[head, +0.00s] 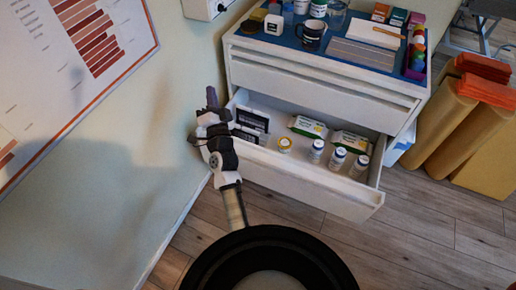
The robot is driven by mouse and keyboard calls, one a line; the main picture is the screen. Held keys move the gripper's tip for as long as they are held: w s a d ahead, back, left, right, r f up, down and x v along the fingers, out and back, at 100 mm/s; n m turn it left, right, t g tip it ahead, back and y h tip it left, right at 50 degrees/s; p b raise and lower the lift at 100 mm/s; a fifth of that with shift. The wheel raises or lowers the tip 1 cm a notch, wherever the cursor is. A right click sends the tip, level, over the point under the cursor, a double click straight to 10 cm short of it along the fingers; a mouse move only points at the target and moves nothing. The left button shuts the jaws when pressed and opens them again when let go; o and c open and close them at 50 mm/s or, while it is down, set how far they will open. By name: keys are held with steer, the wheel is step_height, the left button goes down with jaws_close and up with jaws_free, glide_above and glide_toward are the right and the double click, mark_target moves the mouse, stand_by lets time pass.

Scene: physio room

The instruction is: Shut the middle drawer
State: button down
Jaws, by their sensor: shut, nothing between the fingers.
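A white drawer unit (320,80) stands against the wall with its top drawer front closed. Below that, the middle drawer (300,178) is pulled well out, its front panel facing me. Inside are dark boxes, two green-and-white packets (309,127), a yellow-lidded jar (285,144) and several white bottles (338,160). My gripper (212,98) is shut and empty. It appears at the left end of the open drawer, beside the wall. I cannot tell whether it touches the drawer. Anything below the open drawer is hidden by its front.
The wall with a poster (85,70) is close on the left. Tan rolls (455,130) stand at right. The wooden floor (420,240) before the drawer is clear.

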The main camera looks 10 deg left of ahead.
steer(key=s+d+f+m+h, duration=0.25)
steer(key=f+m+h, duration=0.2)
steer(key=f, duration=0.35)
steer(key=s+d+f+m+h, duration=0.1)
steer(key=s+f+m+h, duration=0.3)
steer(key=f, duration=0.5)
steer(key=m+g+h, duration=0.3)
steer(key=m+h, duration=0.1)
steer(key=m, duration=0.2)
glide_toward(262, 150)
steer(key=b+x, duration=0.4)
steer(key=x, duration=0.3)
steer(key=shift+a+r, duration=0.1)
steer(key=shift+r, duration=0.05)
